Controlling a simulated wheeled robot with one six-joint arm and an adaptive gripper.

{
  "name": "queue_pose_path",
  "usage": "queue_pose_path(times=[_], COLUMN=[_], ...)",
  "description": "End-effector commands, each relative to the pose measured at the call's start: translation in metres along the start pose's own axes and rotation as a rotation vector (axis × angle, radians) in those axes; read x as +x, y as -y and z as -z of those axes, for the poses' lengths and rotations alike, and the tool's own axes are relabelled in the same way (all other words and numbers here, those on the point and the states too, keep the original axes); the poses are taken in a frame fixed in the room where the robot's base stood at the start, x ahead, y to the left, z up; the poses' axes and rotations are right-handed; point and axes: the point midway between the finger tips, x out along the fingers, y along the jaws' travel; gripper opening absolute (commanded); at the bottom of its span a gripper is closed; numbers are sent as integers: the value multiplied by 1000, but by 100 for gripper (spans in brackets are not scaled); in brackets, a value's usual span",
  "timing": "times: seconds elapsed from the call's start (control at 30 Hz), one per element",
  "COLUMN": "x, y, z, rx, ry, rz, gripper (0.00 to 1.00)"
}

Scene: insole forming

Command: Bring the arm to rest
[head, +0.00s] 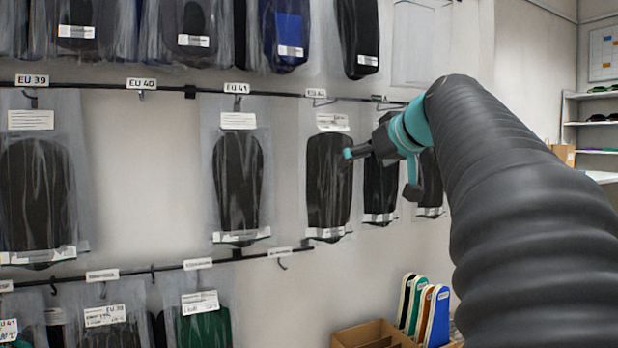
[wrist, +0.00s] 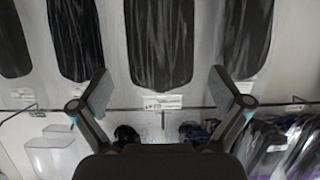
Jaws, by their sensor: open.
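My gripper (head: 378,152) is at the end of my dark, ribbed arm in the head view, in front of the hanging insole packs on the right of the middle row. In the wrist view my gripper (wrist: 163,88) is open, its two grey pads wide apart with nothing held between them. A bagged black insole pack (wrist: 160,45) shows beyond the gap between the pads. I cannot tell how far it is from them. In the head view a bagged black insole pack (head: 328,180) hangs just left of my gripper.
The middle rail (head: 175,88) carries size tags and bagged insoles, with an empty hook under EU 40 (head: 141,84). Another bare hook (head: 282,263) is on the lower rail. A cardboard box (head: 372,334) and several coloured insoles (head: 437,315) stand low, near my arm.

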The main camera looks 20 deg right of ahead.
Motion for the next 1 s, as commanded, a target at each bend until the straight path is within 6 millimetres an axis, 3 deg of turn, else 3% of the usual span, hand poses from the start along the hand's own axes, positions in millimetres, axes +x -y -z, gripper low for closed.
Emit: queue_pose_path(times=[0.33,0.5,0.63,0.77,1.0], x=[2,26,31,29,-1], y=[-6,-27,-22,5,79], z=[-5,-69,-126,-183,-286], rx=[108,268,362,417,392], ry=[11,140,255,377,584], rz=[-25,-93,-147,-186,-222], gripper=[100,100,100,100,100])
